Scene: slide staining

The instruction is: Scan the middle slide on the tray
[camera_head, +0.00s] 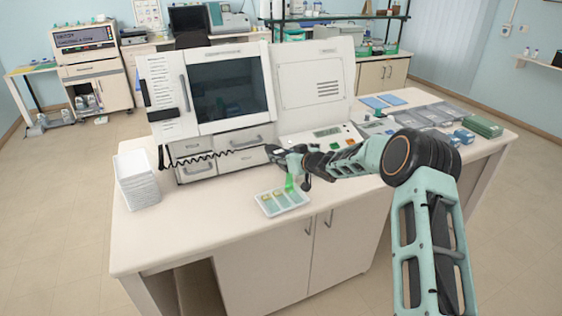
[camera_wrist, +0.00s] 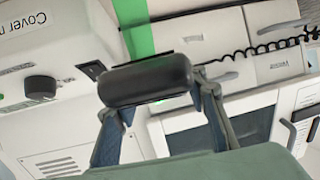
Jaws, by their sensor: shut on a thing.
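My gripper (camera_head: 288,156) is shut on a dark handheld scanner (camera_wrist: 148,82), which lies across between the fingers in the wrist view. A black coiled cord (camera_head: 215,157) runs to it from the left. The white slide tray (camera_head: 284,212) lies near the table's front edge, just below my gripper and apart from it. It holds a few slides with yellowish marks in side-by-side slots. A bright green strip (camera_head: 289,184), apparently the scanner's light, reaches down to the tray's back right part. I cannot tell which slide it falls on. The green strip also shows in the wrist view (camera_wrist: 137,35).
A large white staining machine (camera_head: 228,90) with drawers (camera_head: 240,138) stands close behind my gripper. A stack of white trays (camera_head: 137,182) is at the table's left. Blue and grey trays and a green box (camera_head: 482,126) lie at the right. The table left of the tray is clear.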

